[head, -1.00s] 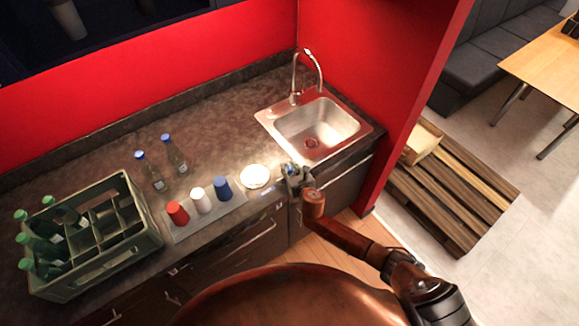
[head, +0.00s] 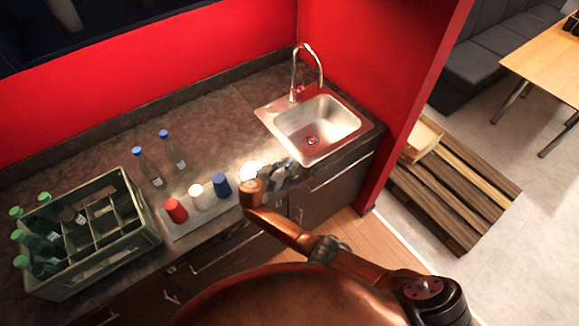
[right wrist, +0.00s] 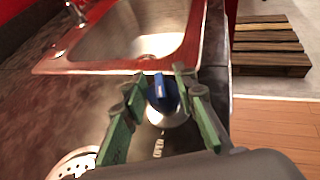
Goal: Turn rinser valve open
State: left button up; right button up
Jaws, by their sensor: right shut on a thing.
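The blue valve handle (right wrist: 163,97) stands on a pale round base in the right wrist view. The base is on the counter in front of the sink, near printed letters. My right gripper (right wrist: 158,82) is shut on the handle, with a green-padded finger on either side. In the head view my right gripper (head: 283,174) is low over the counter between the rinser and the sink, and it hides the handle. The round, perforated rinser (right wrist: 74,165) lies at the lower left of the right wrist view. It is partly hidden by my wrist in the head view (head: 250,168). My left gripper is out of view.
The steel sink (head: 318,128) with its tall tap (head: 318,62) lies beyond my right gripper. Red, white and blue cups (head: 198,196) stand on a tray to the left. Further left are two bottles and a green bottle crate (head: 140,212). A red wall closes the right side.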

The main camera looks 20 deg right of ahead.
jog(key=m+g+b, duration=0.1)
jog(key=m+g+h+b, duration=0.1)
jog(key=b, duration=0.1)
jog(key=m+g+h+b, duration=0.1)
jog(key=shift+a+f+b, duration=0.1)
jog(key=shift+f+b, duration=0.15)
jog(key=shift+b, duration=0.1)
jog(key=shift+r+m+g+b, duration=0.15)
jog(key=shift+m+g+b, duration=0.45)
jog(key=o, duration=1.2)
jog(key=shift+h, duration=0.3)
jog(key=shift+c, duration=0.2)
jog(key=shift+r, duration=0.15)
jog(key=v, duration=1.1)
jog(key=shift+s+a+r, duration=0.1)
jog(key=shift+s+a, duration=0.05)
jog(key=shift+a, duration=0.2)
